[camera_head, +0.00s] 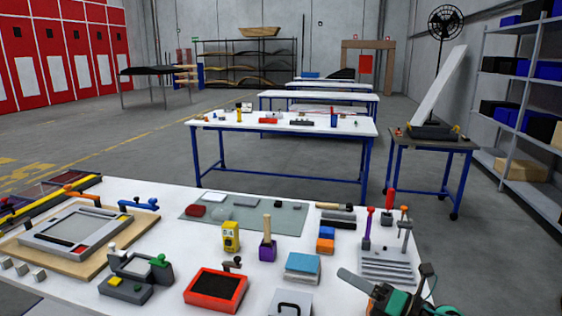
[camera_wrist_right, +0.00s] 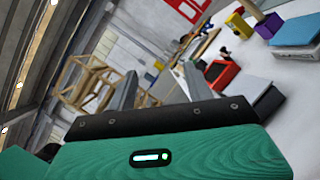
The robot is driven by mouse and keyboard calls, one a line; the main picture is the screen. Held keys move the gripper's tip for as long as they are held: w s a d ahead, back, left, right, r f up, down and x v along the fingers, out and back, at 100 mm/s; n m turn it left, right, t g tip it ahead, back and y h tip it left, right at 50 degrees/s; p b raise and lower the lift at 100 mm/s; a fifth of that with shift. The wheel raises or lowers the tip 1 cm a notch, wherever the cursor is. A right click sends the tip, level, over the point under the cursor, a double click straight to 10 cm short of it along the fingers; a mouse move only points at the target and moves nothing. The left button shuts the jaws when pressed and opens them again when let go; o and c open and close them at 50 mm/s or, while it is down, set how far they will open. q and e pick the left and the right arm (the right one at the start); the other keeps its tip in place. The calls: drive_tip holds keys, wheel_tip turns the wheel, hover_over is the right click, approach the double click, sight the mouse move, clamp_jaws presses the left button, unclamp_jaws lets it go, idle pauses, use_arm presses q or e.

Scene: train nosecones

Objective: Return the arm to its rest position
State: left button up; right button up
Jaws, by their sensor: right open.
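My right gripper (camera_head: 384,291) is at the front right of the near white table in the head view, with a grey finger, a green body and dark parts. Its two grey fingers stand apart with nothing between them in the right wrist view (camera_wrist_right: 161,76). The gripper is open and empty. It appears over or beside the table's front right part; its exact height cannot be told. My left gripper and arm are not in view.
The near table (camera_head: 330,265) holds a red tray (camera_head: 216,290), a blue-topped block (camera_head: 303,264), a grey slotted rack (camera_head: 388,267), a yellow block (camera_head: 231,237) and a framed panel (camera_head: 75,232). A blue-legged stand (camera_head: 432,145) and shelves (camera_head: 515,90) are at right. Open floor lies beyond.

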drive_tip(key=s+d+f+m+t+h, duration=0.35)
drive_tip(key=f+m+h, duration=0.45)
drive_tip(key=m, duration=0.6)
drive_tip(key=s+d+f+m+t+h, duration=0.2)
drive_tip(key=d+f+m+h, duration=0.35)
drive_tip(key=m+h, duration=0.6)
drive_tip(key=s+f+m+g+y, duration=0.1)
drive_tip(key=s+f+m+g, duration=0.5)
drive_tip(key=s, duration=0.6)
drive_tip(key=s+f+m+g+y, duration=0.1)
drive_tip(key=s+f+m+g, duration=0.55)
drive_tip(key=s, duration=0.55)
wheel_tip(320, 180, down, 32)
drive_tip(key=n+g, duration=0.2)
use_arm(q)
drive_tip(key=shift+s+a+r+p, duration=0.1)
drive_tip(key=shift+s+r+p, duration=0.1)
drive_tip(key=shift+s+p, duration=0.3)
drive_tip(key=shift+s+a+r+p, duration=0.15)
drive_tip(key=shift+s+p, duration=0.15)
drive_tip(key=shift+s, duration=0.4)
use_arm(e)
drive_tip(key=s+d+f, duration=0.2)
drive_tip(key=s+f, duration=1.7)
drive_tip(key=shift+s+d+g, duration=0.35)
drive_tip(key=shift+d+g, duration=0.05)
